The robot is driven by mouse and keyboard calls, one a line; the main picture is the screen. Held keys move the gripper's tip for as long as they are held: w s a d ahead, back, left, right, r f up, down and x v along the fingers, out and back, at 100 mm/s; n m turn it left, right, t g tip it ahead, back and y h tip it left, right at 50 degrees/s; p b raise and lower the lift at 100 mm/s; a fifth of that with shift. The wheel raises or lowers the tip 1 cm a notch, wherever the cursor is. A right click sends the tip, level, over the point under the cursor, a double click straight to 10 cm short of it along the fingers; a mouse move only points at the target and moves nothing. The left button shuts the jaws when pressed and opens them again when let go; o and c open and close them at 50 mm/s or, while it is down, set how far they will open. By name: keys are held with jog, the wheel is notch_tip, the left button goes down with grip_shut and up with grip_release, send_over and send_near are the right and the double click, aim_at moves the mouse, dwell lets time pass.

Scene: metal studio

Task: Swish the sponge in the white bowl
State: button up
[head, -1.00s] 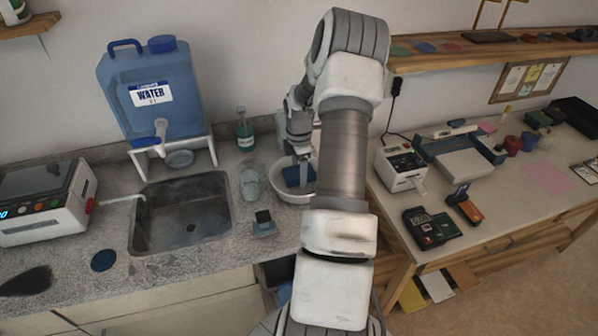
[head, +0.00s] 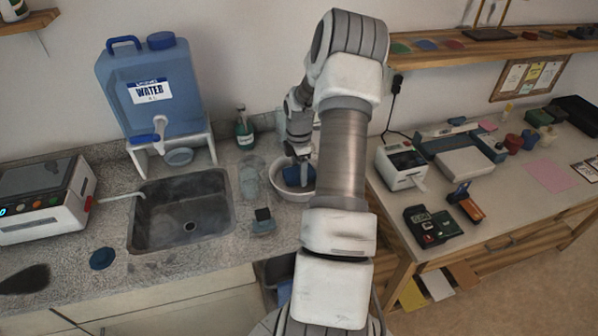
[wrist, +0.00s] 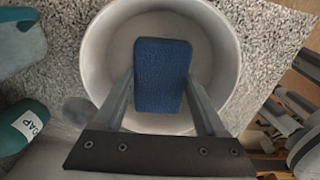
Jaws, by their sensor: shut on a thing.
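The sponge (wrist: 162,70) is a dark blue block. In the wrist view it is between the two fingers of my gripper (wrist: 160,88), which is shut on it. The sponge is inside or just above the white bowl (wrist: 96,50); its height over the bowl floor is hard to tell. In the head view the white bowl (head: 282,190) stands on the counter right of the sink. The sponge (head: 291,177) shows at its opening. My arm hides the right part of the bowl and much of my gripper (head: 303,172).
A green soap bottle (head: 244,131) and a clear glass (head: 250,180) stand left of the bowl. The sink (head: 182,212) and a blue water jug (head: 150,88) are farther left. A small dark-topped item (head: 263,220) lies in front. A workbench (head: 470,215) stands at right.

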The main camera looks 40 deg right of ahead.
jog(key=shift+r+p, duration=2.65)
jog(key=shift+r, duration=1.35)
dwell(0.8)
jog(key=shift+r+p, duration=1.45)
jog(key=shift+r, duration=0.55)
